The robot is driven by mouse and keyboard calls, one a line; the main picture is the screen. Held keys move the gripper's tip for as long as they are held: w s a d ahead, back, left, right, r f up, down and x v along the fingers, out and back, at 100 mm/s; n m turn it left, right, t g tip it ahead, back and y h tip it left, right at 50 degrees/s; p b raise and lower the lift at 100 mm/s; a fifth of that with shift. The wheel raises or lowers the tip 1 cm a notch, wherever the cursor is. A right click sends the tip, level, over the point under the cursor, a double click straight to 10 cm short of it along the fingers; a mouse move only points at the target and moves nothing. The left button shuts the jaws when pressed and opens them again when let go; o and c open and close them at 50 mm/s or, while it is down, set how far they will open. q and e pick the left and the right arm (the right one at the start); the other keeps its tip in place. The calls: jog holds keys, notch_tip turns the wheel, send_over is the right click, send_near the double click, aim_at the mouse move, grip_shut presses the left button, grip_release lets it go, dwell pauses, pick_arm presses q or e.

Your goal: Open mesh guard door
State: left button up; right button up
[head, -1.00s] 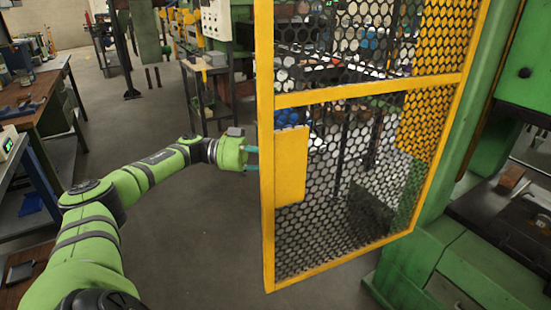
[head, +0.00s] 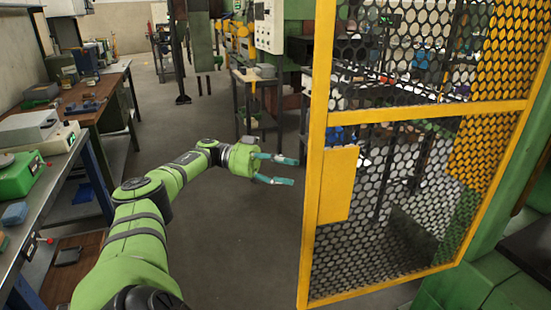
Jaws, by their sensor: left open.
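The mesh guard door (head: 413,116) has a yellow frame with dark perforated mesh and stands at the right of the head view. It stands out at an angle from the green machine, and its free upright edge is nearest the middle of the picture. A solid yellow plate (head: 338,185) sits on the door beside that edge. My left gripper (head: 288,171) is open and empty, just left of the door's free edge. Its two teal fingers point toward the edge, with a small gap between them and the frame. My right gripper is not in view.
A workbench (head: 98,115) and a bench with a green scale (head: 22,172) line the left side. A small metal stand (head: 252,105) is behind my gripper. The green machine (head: 500,275) fills the lower right. Grey floor (head: 230,255) is clear between my arm and the door.

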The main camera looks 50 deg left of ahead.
pick_arm(q)
jog(key=shift+v, duration=1.45)
